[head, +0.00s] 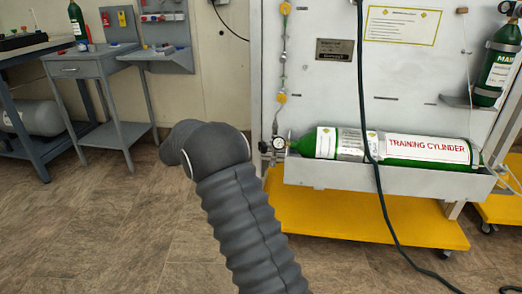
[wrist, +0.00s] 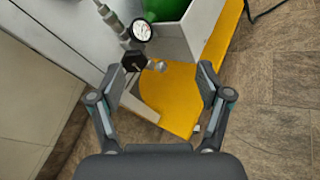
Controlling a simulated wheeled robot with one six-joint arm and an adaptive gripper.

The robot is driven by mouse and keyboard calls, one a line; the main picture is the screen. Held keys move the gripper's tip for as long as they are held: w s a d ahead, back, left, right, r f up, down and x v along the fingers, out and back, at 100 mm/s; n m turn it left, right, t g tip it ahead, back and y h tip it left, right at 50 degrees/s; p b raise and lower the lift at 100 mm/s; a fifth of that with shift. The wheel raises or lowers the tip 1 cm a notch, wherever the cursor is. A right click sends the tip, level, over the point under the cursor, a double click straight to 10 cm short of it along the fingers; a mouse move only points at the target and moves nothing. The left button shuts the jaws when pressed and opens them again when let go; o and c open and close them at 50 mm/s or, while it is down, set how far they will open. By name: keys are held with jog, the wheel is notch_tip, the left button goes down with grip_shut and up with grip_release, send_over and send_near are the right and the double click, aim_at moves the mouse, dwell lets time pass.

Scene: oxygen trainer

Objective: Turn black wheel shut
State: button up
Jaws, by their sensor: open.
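The black wheel (wrist: 134,61) is a small dark knob on the metal valve fitting, just below a round white-faced gauge (wrist: 141,30) in the wrist view. In the head view the wheel looks like a small dark spot (head: 264,146) left of the gauge (head: 279,143), at the valve end of the green training cylinder (head: 400,147). My gripper (wrist: 158,70) is open and empty. In the wrist view the wheel shows between its fingertips, closer to the left one, with no clear contact. My gripper is hidden in the head view behind my grey arm.
The cylinder lies in a grey tray (head: 390,176) on a panel stand with a yellow base (head: 400,221). A dark hose (head: 371,160) hangs in front of it. A grey side table (head: 95,64) and workbench stand at the left. The floor between is clear.

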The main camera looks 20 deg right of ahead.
aim_at(261, 147)
jog(key=w+a+f+n+t+h, duration=0.2)
jog(key=w+f+n+h, duration=0.1)
jog(key=w+f, duration=0.3)
jog(key=d, duration=0.4)
jog(key=w+d, duration=0.1)
jog(key=d, duration=0.4)
jog(key=w+d, duration=0.1)
jog(key=d, duration=0.3)
jog(key=shift+d+f, duration=0.1)
jog(key=shift+d, duration=0.2)
jog(key=c, duration=1.2)
